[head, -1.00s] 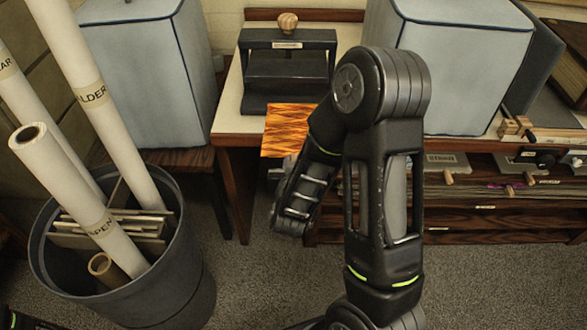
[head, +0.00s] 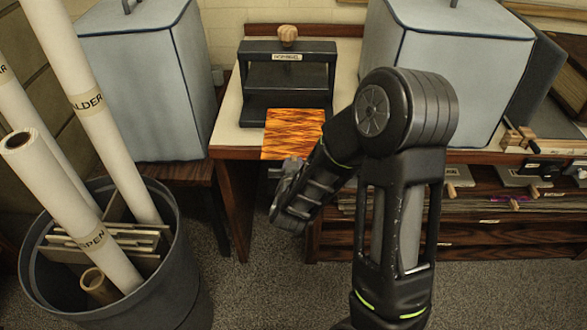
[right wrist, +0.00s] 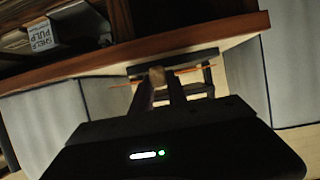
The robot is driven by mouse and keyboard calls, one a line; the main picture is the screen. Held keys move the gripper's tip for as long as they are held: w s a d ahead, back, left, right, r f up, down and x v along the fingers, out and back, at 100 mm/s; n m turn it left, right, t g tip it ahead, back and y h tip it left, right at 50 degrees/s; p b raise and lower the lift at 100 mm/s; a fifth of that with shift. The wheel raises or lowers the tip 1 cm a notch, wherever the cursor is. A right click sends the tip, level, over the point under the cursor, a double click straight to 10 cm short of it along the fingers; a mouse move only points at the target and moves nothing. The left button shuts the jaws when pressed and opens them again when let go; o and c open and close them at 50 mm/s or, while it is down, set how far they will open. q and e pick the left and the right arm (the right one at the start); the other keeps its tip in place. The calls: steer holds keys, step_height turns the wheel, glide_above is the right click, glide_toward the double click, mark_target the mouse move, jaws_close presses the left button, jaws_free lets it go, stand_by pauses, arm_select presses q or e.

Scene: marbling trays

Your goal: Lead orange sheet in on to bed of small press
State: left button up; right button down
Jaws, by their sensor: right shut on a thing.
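The orange sheet (head: 293,132), with a darker zigzag pattern, lies flat in front of the small press (head: 288,52) in the head view. Its far edge overlaps the front of the press's dark base; its near part hangs out past the table edge. My right gripper (head: 292,166) is at the sheet's near edge and is shut on it. In the right wrist view the sheet shows edge-on as a thin orange line (right wrist: 196,68) at the fingers (right wrist: 160,82). Whether the sheet touches the bed cannot be told. My left gripper is not in view.
The press stands on a pale-topped table (head: 228,128) between two grey-blue covered boxes (head: 140,90) (head: 450,70). A bin (head: 180,290) of paper rolls stands at the left. Open shelves (head: 470,205) with handled boards are at the right.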

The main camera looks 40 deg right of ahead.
mark_target(295, 129)
steer(key=shift+w+d+f+b, duration=0.1)
steer(key=shift+w+d, duration=1.55)
steer(key=shift+w, duration=0.55)
steer(key=shift+w+d+f+b, duration=0.15)
steer(key=shift+w+d, duration=1.5)
steer(key=shift+w, duration=0.5)
steer(key=shift+w+d+f+b, duration=0.1)
steer(key=shift+w+d, duration=1.55)
steer(key=shift+w, duration=0.55)
steer(key=shift+b+x, duration=0.65)
steer(key=shift+x, duration=0.5)
steer(key=shift+f, duration=0.2)
steer(key=shift+f, duration=0.3)
steer(key=c, duration=1.2)
jaws_free()
steer(key=shift+c, duration=0.2)
steer(key=shift+s, duration=0.1)
